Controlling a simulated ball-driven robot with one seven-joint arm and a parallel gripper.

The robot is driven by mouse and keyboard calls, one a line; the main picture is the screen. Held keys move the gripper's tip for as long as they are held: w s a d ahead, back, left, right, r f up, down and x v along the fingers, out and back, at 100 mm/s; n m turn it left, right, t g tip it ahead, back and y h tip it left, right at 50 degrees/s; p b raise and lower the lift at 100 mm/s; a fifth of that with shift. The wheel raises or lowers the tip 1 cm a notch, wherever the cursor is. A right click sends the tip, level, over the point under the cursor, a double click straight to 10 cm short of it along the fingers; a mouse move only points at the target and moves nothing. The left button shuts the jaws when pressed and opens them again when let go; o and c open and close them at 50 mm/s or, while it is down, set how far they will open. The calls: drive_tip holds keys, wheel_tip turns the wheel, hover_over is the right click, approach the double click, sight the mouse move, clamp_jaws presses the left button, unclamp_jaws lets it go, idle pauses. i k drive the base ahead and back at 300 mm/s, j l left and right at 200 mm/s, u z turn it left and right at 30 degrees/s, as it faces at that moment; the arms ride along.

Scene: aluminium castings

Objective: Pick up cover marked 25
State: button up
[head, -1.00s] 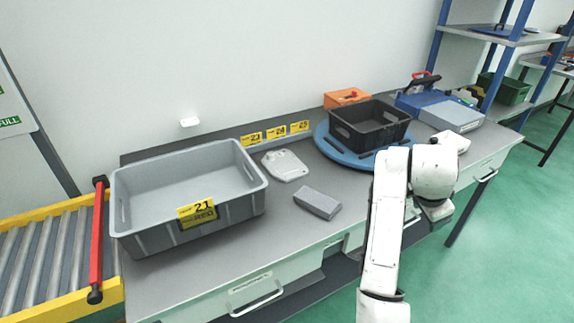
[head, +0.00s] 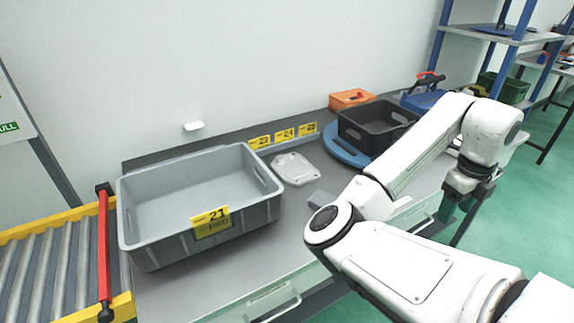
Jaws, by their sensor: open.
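A pale grey flat casting (head: 293,168) lies on the bench (head: 165,290), right of the grey bin. It looks like a cover, but I cannot read a number on it. Yellow tags stand on a strip behind it, and the rightmost tag (head: 307,128) appears to read 25. My gripper (head: 456,210) hangs at the bench's front edge on the right, well away from the casting. It is open, with nothing seen between the fingers. My arm hides much of the bench's right part.
A grey bin (head: 150,247) tagged 21 stands on the left. A grey block (head: 322,197) is partly hidden by my arm. A black crate (head: 362,142) sits on a blue round board (head: 340,150). An orange box (head: 350,99) is behind. A roller conveyor (head: 62,255) adjoins the bench.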

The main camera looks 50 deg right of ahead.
sight(294, 170)
drive_tip(key=i, duration=1.8)
